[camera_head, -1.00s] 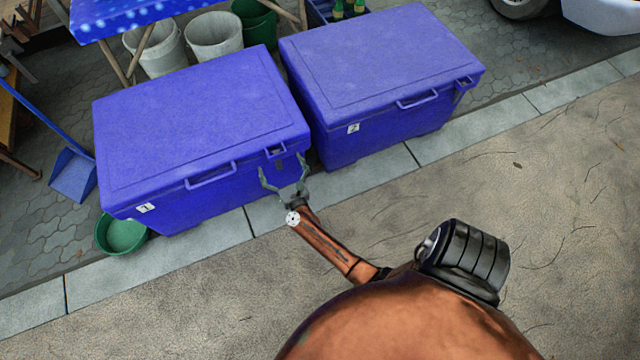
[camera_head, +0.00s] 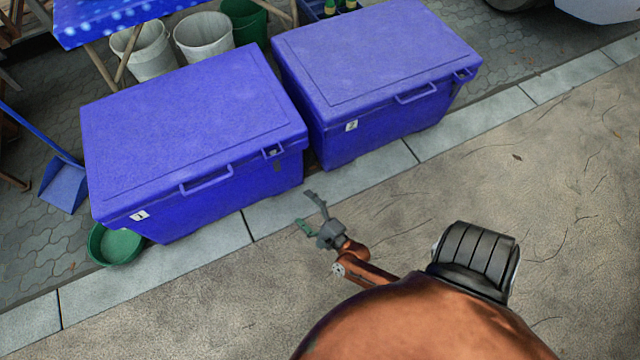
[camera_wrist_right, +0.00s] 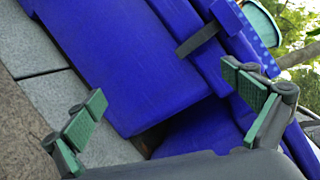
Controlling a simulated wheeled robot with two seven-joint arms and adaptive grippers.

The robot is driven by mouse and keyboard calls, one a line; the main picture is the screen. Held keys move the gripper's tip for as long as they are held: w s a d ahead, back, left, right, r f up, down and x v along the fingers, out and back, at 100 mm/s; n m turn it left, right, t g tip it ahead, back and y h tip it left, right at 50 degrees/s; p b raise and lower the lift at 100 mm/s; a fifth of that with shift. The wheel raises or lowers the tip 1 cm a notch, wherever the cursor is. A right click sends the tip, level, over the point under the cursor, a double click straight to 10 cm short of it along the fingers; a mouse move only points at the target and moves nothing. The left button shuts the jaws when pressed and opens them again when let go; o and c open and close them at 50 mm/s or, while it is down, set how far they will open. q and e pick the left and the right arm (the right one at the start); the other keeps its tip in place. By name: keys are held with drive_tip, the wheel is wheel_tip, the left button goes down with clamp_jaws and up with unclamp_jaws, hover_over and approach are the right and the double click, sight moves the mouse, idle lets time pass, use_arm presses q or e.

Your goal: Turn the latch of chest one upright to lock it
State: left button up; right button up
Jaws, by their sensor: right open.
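Chest one (camera_head: 190,135) is the left blue chest with a "1" label, lid shut. Its latch (camera_head: 277,165) is a small dark piece on the front, below the lid notch near the right corner. In the right wrist view the latch (camera_wrist_right: 200,39) is a dark bar running up the front wall to the lid rim, roughly upright. My right gripper (camera_head: 307,209) is open and empty, in front of the chest's right corner and apart from the latch. Its two green-padded fingers (camera_wrist_right: 170,107) are spread in the wrist view. My left gripper is not in view.
Chest two (camera_head: 380,65) stands close on the right, with a narrow gap between. A green basin (camera_head: 115,246) sits by chest one's left front corner. Buckets (camera_head: 203,37) and a blue-covered table (camera_head: 110,18) are behind. The paving in front is clear.

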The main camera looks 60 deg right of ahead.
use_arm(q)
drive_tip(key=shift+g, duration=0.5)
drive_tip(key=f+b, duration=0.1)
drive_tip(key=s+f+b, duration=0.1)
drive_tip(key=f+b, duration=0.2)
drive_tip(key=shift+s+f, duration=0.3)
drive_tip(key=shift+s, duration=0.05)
use_arm(e)
drive_tip(key=s+a+f+n+g+y, duration=0.1)
drive_tip(key=s+a+f+n+y, duration=0.1)
drive_tip(key=s+n, duration=0.4)
drive_tip(key=s+a+f+n+g+y, duration=0.1)
drive_tip(key=s+a+f+n+y, duration=0.2)
drive_tip(key=n, duration=0.6)
drive_tip(key=s+a+f, duration=0.2)
drive_tip(key=s+f, duration=0.1)
drive_tip(key=s, duration=0.1)
drive_tip(key=shift+s+f+g, duration=0.2)
drive_tip(key=shift+g, duration=0.1)
